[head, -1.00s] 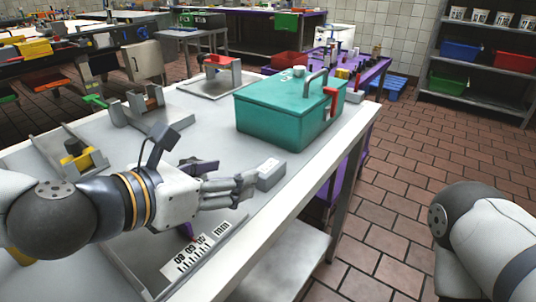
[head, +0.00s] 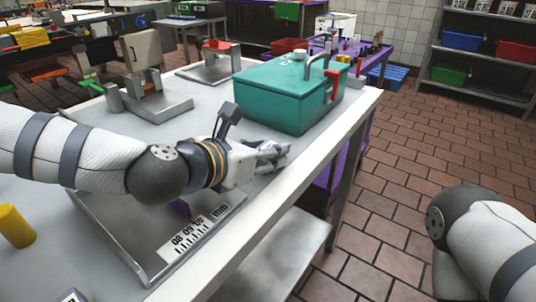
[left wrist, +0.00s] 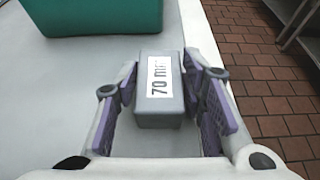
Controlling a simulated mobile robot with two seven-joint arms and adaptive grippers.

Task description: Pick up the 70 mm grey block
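The 70 mm grey block (left wrist: 160,112) shows in the left wrist view, with a white label reading "70 mm" on its upper face. My left gripper (left wrist: 161,88) is around it, with purple-padded fingers on both sides. The fingers look spread, and I see no clear grip on the block. In the head view, my left gripper (head: 278,154) is low over the white table near its right edge, and its fingers largely hide the block there. My right gripper is not in view; only part of my right arm shows at the lower right.
A teal box (head: 285,92) with a grey handle stands just beyond my left gripper. A metal tray (head: 150,272) with a ruler label lies below my left arm. A yellow cylinder (head: 16,226) stands at the left. Metal fixtures (head: 150,100) stand farther back.

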